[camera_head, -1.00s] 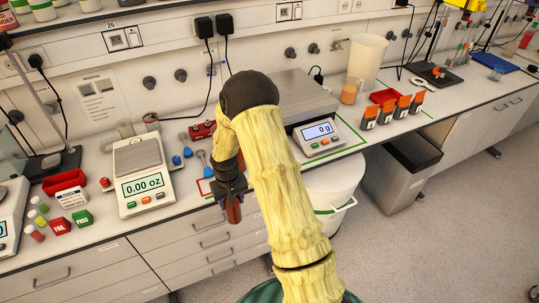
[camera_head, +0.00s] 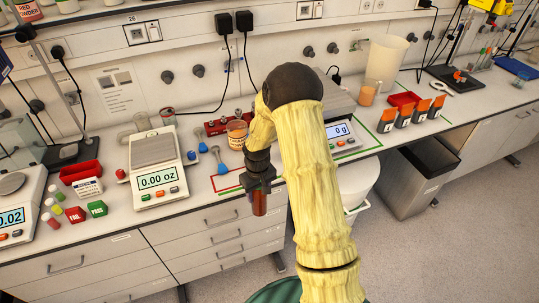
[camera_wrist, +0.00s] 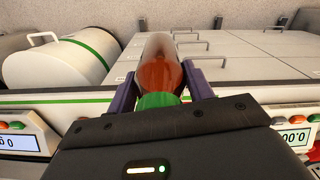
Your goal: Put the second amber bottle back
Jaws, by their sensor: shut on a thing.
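My gripper (camera_head: 259,190) is shut on an amber bottle (camera_head: 259,204) and holds it just in front of the counter's front edge, above the drawers. In the wrist view the amber bottle (camera_wrist: 160,68) sits between the two dark fingers (camera_wrist: 160,85), with its green cap (camera_wrist: 158,100) towards the gripper body. The bottle hangs upright in the head view. A red outlined area (camera_head: 226,182) lies on the counter just left of my gripper. My arm hides part of the counter and of the large scale behind it.
A scale reading 0.00 oz (camera_head: 156,160) stands left of my gripper. A red rack (camera_head: 222,126), a jar (camera_head: 237,134) and blue-handled tools (camera_head: 220,160) are behind. Several orange-topped containers (camera_head: 404,115) stand right. A white drum (camera_head: 354,190) stands below the counter.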

